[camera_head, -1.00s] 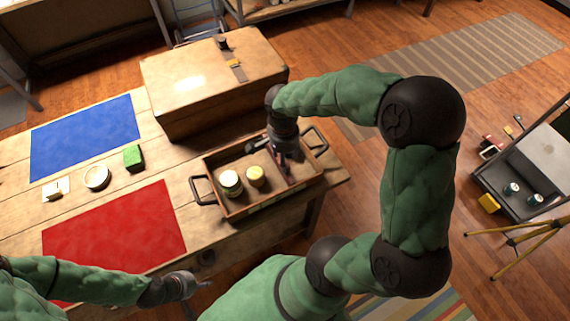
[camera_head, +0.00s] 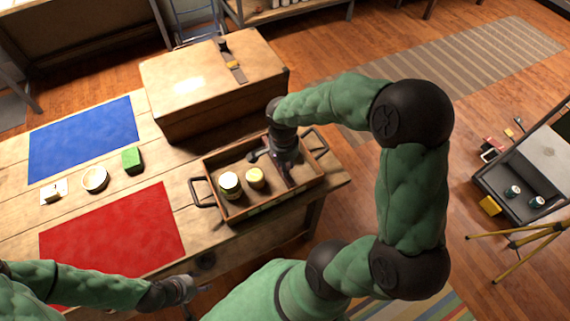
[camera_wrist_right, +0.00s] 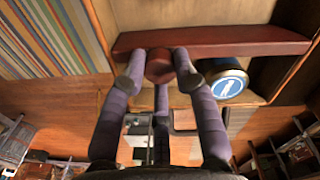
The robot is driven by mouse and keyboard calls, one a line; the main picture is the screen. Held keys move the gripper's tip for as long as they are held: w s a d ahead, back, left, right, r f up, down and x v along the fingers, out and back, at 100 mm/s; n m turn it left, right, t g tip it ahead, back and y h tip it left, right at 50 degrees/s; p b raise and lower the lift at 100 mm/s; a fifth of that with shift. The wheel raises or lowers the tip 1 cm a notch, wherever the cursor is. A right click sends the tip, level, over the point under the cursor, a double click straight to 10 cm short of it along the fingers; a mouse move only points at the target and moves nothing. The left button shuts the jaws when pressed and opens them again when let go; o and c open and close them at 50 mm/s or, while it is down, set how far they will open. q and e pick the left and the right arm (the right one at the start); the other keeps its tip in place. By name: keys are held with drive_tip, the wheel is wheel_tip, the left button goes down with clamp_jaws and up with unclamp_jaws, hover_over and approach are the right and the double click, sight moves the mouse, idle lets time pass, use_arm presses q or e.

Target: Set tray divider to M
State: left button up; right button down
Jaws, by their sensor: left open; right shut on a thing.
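The tray (camera_head: 240,214) is a shallow wooden box with dark handles, on the right end of the table. Its dark red divider bar (camera_wrist_right: 245,42) crosses the right wrist view and has a round red knob (camera_wrist_right: 159,66). My right gripper (camera_head: 285,163) reaches down into the tray's right part; in the wrist view its fingers (camera_wrist_right: 158,72) are shut on the knob. In the head view the gripper hides much of the divider. No M mark can be read. My left gripper (camera_head: 196,290) is open and empty, low in front of the table.
Two cans, one (camera_head: 229,184) and another (camera_head: 255,177), stand in the tray left of the divider. A blue lid (camera_wrist_right: 227,82) shows close to the bar. A big wooden chest (camera_head: 205,85) stands behind. A green block (camera_head: 132,158) and red mat (camera_head: 115,230) lie left.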

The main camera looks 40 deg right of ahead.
drive_tip(key=a, duration=0.3)
drive_tip(key=w+a, duration=0.1)
drive_tip(key=a, duration=0.2)
drive_tip(key=shift+w, duration=0.15)
drive_tip(key=c, duration=0.9)
unclamp_jaws()
drive_tip(key=shift+c, duration=0.2)
wheel_tip(320, 180, up, 12)
drive_tip(key=shift+w, duration=0.2)
